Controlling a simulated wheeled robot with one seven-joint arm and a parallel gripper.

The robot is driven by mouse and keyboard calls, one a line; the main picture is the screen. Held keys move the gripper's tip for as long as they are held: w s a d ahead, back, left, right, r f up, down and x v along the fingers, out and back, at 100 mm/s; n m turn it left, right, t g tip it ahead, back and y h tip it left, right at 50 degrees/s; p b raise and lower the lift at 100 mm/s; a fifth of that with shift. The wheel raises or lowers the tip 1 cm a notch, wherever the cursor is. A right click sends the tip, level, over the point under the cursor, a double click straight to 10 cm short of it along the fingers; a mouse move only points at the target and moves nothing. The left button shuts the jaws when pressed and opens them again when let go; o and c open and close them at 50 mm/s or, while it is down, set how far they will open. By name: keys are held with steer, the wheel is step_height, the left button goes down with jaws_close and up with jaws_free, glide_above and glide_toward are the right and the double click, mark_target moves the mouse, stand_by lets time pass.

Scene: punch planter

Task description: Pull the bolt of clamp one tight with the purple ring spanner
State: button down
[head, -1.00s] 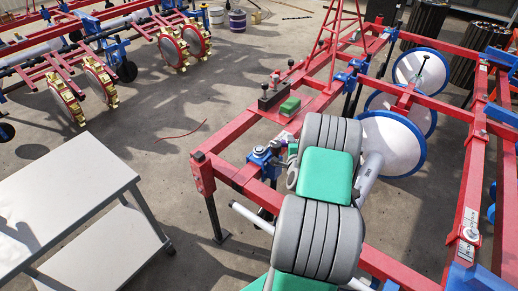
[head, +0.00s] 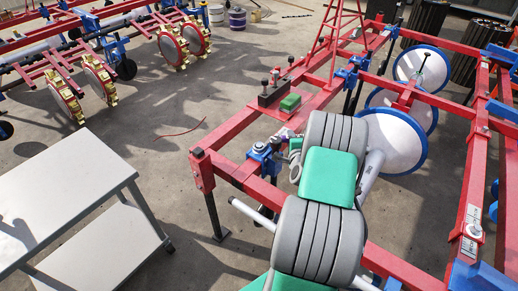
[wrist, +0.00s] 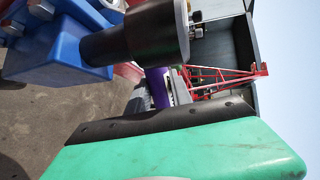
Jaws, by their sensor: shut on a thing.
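The purple ring spanner (wrist: 158,88) shows in the wrist view only as a short purple piece between dark parts; its ring and most of its length are hidden. In the head view a small purple-and-white patch (head: 284,133) beside my arm may be part of it. My gripper (head: 293,150) is mostly hidden behind my grey and green arm, shut on the spanner. A blue clamp with a round grey top (head: 262,148) sits on the red frame just left of my gripper. In the wrist view a blue part (wrist: 60,45) carries a black cylinder. I cannot tell whether the spanner's ring is around the bolt.
The red frame (head: 238,172) runs under my arm. A green block (head: 290,102) and a dark box with knobs (head: 270,94) stand on it behind. White discs with blue rims (head: 392,140) are at right. A pale table (head: 65,190) stands at left; the floor between is mostly clear.

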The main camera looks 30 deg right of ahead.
steer(key=shift+r, duration=0.1)
steer(key=shift+r+p, duration=1.25)
steer(key=shift+r, duration=0.45)
steer(key=shift+f, duration=0.1)
steer(key=b, duration=0.2)
steer(key=shift+w+d+f+n+y+b, duration=0.3)
steer(key=shift+w+f+b, duration=0.05)
steer(key=w+d+n+t+y+b, duration=0.1)
steer(key=w+n+y+b, duration=0.6)
steer(key=y+b, duration=0.2)
steer(key=shift+w+r+t+b, duration=0.2)
steer(key=shift+r+t+b, duration=0.2)
steer(key=shift+b, duration=0.4)
